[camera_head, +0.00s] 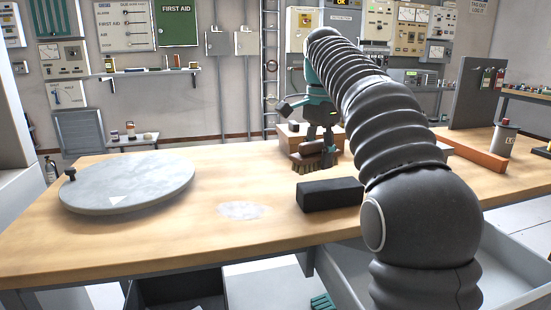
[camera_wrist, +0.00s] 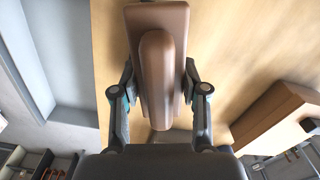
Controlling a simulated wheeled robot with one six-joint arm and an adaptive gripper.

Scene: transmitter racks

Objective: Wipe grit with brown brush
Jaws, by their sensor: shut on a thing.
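The brown brush (camera_head: 308,163) is in my gripper (camera_head: 322,142), its bristles pointing down just above or on the wooden table; I cannot tell whether they touch. In the wrist view the brush (camera_wrist: 160,65) lies between the two fingers of my gripper (camera_wrist: 160,90), which is shut on its handle. A pale grey patch of grit (camera_head: 243,211) lies on the table, to the left of and nearer than the brush. The brush and the grit are apart. My arm hides part of the table's right side.
A black block (camera_head: 328,195) lies between the brush and the table's front edge, right of the grit. A round grey plate (camera_head: 130,183) with a dark knob is at left. A brown box (camera_head: 292,136) stands behind the brush; an orange bar (camera_head: 475,153) lies at right.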

